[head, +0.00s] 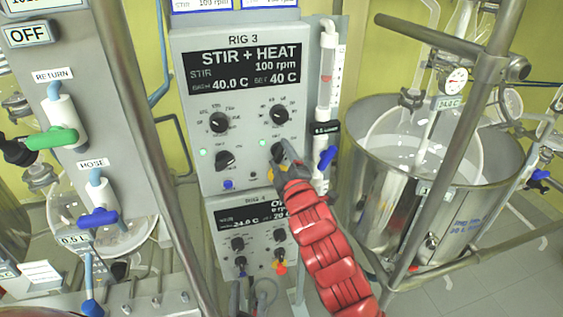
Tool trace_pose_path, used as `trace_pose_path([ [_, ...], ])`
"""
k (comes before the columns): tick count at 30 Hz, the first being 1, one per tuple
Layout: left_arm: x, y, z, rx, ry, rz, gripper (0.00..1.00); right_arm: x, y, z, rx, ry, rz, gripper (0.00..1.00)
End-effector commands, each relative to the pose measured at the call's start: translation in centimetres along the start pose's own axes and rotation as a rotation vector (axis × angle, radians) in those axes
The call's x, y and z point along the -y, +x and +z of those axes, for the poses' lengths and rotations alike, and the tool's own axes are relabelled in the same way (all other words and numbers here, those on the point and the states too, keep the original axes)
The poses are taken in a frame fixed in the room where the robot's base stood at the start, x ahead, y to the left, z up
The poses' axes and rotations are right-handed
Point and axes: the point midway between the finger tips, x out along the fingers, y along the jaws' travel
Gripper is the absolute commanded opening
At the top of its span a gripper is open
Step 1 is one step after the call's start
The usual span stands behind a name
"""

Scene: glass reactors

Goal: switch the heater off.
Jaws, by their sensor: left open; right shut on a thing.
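The RIG 3 control panel (235,178) stands upright in the middle of the head view. Its display (245,68) reads STIR + HEAT, 100 rpm, bath 40.0 C, set 40 C. The panel has two upper knobs, a lower-left knob (225,160) and a lower-right knob (277,150). Green lights glow beside both lower knobs. My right gripper (283,160), on the red arm, is shut on the lower-right knob and partly hides it. The knob's labels are too small to read.
The RIG 4 panel (225,222) sits directly below. A steel bath (375,215) with a glass vessel stands at right, behind metal posts. A glass tube with a blue valve (326,158) is close right of the panel. A valve board (75,130) stands at left.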

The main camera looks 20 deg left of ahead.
Motion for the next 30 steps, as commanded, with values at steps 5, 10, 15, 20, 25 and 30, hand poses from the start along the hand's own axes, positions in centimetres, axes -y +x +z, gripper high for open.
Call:
trace_pose_path([
  [5, 0.0, 0.1, 0.0, 0.000, 0.000, 0.000, 0.50, 0.0, 0.0, -0.1, 0.000, -0.158, -0.002, 0.09],
  [10, 0.0, 0.6, -0.1, 0.000, 0.000, 0.000, 0.50, 0.0, 0.0, -0.1, 0.000, -0.283, -0.002, 0.09],
  [15, 0.1, 0.9, -0.2, 0.000, 0.000, 0.000, 0.50, 0.1, 0.0, -0.1, -0.001, -0.376, -0.002, 0.09],
  [20, 0.1, 1.1, -0.2, 0.000, 0.000, 0.000, 0.50, 0.2, 0.0, 0.1, 0.001, -0.431, -0.003, 0.09],
  [25, 0.1, 1.2, -0.2, 0.000, 0.000, 0.000, 0.50, 0.3, 0.0, 0.1, 0.002, -0.459, -0.004, 0.09],
  [30, 0.1, 1.2, -0.2, 0.000, 0.000, 0.000, 0.50, 0.3, 0.0, 0.1, 0.001, -0.467, -0.004, 0.09],
])
